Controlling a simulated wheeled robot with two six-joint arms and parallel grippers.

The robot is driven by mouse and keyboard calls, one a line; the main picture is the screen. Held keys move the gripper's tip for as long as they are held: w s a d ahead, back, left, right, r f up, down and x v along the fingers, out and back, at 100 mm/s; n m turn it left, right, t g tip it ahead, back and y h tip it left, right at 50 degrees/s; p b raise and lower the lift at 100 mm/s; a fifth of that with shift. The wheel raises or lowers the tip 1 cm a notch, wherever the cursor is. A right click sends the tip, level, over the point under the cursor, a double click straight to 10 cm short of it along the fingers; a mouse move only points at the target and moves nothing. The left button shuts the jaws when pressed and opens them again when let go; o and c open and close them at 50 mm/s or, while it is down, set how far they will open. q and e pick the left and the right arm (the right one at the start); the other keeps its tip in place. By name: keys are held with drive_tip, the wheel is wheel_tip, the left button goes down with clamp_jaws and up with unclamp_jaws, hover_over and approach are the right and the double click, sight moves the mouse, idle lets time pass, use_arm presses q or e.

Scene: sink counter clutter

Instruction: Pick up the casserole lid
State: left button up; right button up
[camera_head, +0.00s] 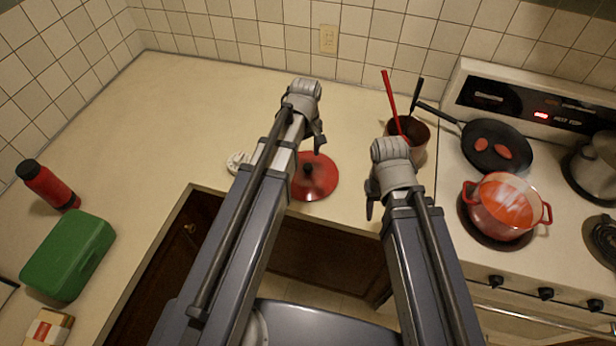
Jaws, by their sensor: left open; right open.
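The casserole lid (322,184) is round and red with a dark knob on top. It lies flat on the counter near its front edge, between my two arms. My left arm hides part of its left side. My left gripper (318,140) is open and empty, just above and behind the lid in the picture. My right gripper (371,198) is open and empty, to the right of the lid and apart from it. A red casserole pot (500,212) with two handles sits on the front left burner of the stove.
A dark red utensil pot (418,138) with a red and a black utensil stands right of the lid. A black frying pan (490,135) and a grey pot (597,170) are on the stove. The back left counter is clear.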

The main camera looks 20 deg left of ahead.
sight(308, 166)
use_arm(q)
drive_tip(key=shift+d, duration=0.1)
drive_tip(key=f+b, duration=0.5)
drive_tip(key=shift+w+d+f, duration=0.15)
drive_tip(key=shift+w+f, duration=0.05)
drive_tip(key=shift+w, duration=0.05)
drive_tip(key=shift+r, duration=0.1)
drive_tip(key=shift+c, duration=0.4)
clamp_jaws()
idle(0.8)
